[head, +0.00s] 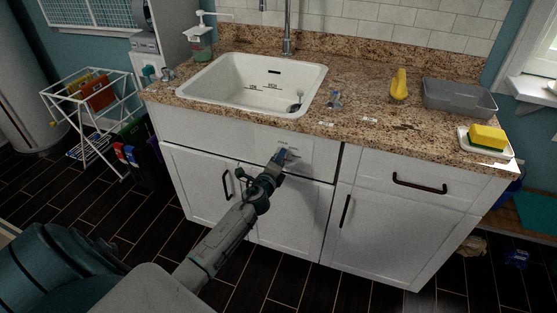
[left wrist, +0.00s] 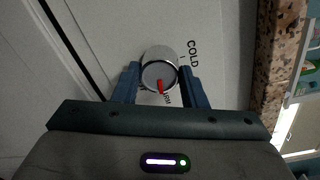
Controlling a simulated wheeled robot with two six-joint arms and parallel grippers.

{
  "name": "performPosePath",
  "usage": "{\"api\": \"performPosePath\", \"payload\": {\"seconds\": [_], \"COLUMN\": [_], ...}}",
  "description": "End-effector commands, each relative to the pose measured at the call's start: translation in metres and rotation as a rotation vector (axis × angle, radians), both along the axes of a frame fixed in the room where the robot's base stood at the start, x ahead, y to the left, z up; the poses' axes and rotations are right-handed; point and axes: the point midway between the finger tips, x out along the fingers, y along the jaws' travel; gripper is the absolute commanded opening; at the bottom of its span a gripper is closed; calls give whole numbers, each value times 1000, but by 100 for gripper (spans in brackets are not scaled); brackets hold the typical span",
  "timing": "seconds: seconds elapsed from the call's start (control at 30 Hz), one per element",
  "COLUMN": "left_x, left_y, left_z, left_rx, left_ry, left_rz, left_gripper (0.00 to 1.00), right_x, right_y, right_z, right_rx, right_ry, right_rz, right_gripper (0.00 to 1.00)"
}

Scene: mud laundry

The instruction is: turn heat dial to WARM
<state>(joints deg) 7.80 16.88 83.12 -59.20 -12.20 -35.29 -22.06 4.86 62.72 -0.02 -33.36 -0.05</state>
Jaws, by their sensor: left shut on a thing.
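The heat dial (left wrist: 158,57) is a round silver knob with a red pointer mark, on the white front panel below the sink. My left gripper (left wrist: 160,76) is shut on the dial, one blue finger on each side. The COLD label (left wrist: 192,54) is up and right of the dial. The red pointer faces down in the left wrist view, toward another label that is partly hidden and hard to read. In the head view my left gripper (head: 281,157) meets the panel and hides the dial. My right gripper is not in view.
The white sink (head: 215,83) is set in a granite counter (head: 355,128) above the panel. A grey tub (head: 460,99), a yellow bottle (head: 399,86) and a yellow sponge (head: 487,136) on a dish stand to the right. A white drying rack (head: 92,112) stands left.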

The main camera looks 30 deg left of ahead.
Motion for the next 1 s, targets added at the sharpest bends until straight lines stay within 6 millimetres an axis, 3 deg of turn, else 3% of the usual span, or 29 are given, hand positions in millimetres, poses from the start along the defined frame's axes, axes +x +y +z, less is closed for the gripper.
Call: {"api": "performPosePath", "payload": {"seconds": [0.27,0.3,0.4,0.77,1.0], "left_x": [-1,-1,-1,-5,-41], "left_y": [0,0,0,-1,-10], "left_z": [-2,-2,-2,-1,-1], "left_rx": [-2,-2,-2,-2,-1], "left_ry": [4,4,3,2,3], "left_rz": [1,1,0,0,-1], "left_gripper": [16,42,60,60,60], "right_x": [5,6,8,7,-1], "right_y": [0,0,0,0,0], "right_z": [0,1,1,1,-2], "right_rx": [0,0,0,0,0], "right_ry": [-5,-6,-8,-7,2], "right_rz": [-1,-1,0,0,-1], "right_gripper": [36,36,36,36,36]}}
